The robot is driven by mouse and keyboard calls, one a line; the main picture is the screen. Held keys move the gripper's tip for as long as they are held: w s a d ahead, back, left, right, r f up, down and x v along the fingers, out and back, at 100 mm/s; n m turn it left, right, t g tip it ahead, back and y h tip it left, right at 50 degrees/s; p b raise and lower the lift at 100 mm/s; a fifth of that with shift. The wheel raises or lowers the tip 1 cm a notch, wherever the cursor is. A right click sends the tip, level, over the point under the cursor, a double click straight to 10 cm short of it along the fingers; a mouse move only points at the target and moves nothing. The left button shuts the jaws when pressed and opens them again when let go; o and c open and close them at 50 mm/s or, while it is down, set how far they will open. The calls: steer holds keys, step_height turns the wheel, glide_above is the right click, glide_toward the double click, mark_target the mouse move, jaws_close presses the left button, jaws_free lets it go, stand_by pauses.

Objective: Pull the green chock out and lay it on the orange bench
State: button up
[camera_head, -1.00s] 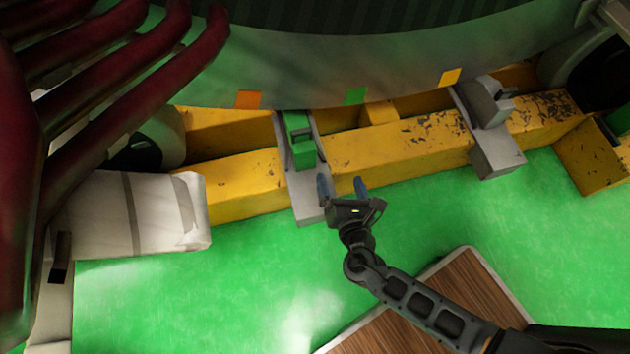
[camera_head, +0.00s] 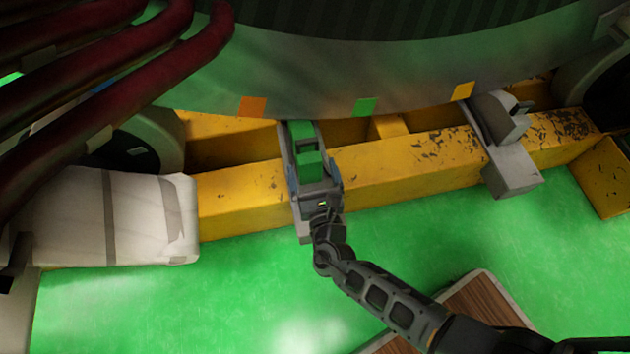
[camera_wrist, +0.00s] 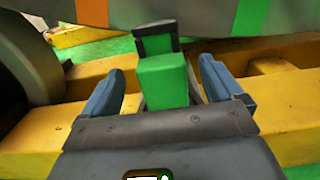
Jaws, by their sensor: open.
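The green chock (camera_head: 306,150) sits on a grey bracket (camera_head: 286,142) that lies across the yellow beam, under the curved grey stator rim. In the wrist view the green chock (camera_wrist: 163,82) stands between my fingers, with a dark handle at its far end. My gripper (camera_head: 315,178) is open, one blue finger on each side of the chock's near end. In the wrist view my gripper (camera_wrist: 159,88) shows a gap between each finger and the chock. No orange bench shows in these frames.
A yellow beam (camera_head: 400,175) runs across. A grey chock (camera_head: 500,118) sits on another bracket to the right. A white wrapped bundle (camera_head: 120,215) lies left, below dark red pipes (camera_head: 110,75). A brown wood-topped surface (camera_head: 485,305) is at the bottom. Green floor between is clear.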

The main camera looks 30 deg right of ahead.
mark_target(304, 143)
steer(key=shift+b+x, duration=0.6)
steer(key=shift+x, duration=1.85)
steer(key=c, duration=1.5)
